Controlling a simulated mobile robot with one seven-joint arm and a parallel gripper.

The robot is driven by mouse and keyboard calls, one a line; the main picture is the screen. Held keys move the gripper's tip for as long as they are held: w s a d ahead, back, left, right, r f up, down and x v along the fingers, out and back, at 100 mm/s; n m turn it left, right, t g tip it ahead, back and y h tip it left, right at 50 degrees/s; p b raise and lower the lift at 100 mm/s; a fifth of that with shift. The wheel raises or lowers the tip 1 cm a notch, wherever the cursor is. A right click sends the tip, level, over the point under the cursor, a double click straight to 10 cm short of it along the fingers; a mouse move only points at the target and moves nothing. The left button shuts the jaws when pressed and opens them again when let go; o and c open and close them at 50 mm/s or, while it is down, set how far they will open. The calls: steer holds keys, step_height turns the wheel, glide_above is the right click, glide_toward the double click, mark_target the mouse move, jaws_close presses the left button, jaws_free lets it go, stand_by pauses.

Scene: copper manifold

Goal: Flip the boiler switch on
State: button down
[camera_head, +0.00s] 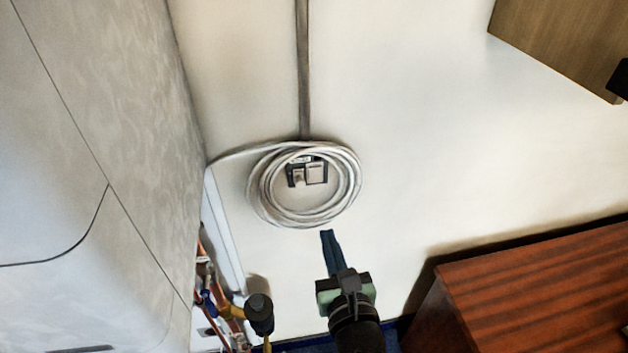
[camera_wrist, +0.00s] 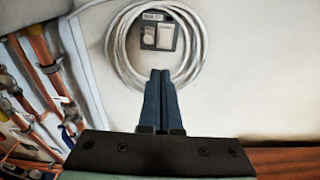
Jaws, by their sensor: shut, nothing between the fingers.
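The boiler switch is a small dark-framed plate with a pale rocker (camera_head: 316,173) on the white wall, inside a coil of pale cable (camera_head: 354,190). A label sits above it. In the wrist view the switch (camera_wrist: 165,34) shows near the top, beyond my fingertips, with a second pale element at its left. I cannot tell the rocker's position. My gripper (camera_head: 327,234) has blue fingers pressed together and empty. Its tips are below the coil and the switch, and appear apart from the switch. In the wrist view the gripper (camera_wrist: 160,73) overlaps the coil's lower edge.
A grey conduit (camera_head: 303,70) runs up from the switch. A pale cabinet (camera_head: 110,130) stands at left, with copper pipes (camera_wrist: 45,65) and valves below. A brown wooden unit (camera_head: 540,290) is at lower right, and a wooden box (camera_head: 565,40) at upper right. The wall between is clear.

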glide_toward(310, 181)
steer(key=x, duration=0.7)
steer(key=shift+d+f+b, duration=0.15)
steer(key=shift+f+b, duration=0.2)
steer(key=shift+s, duration=0.1)
steer(key=shift+w+f+b, duration=0.1)
steer(key=shift+w+b, duration=0.1)
steer(key=shift+b, duration=0.75)
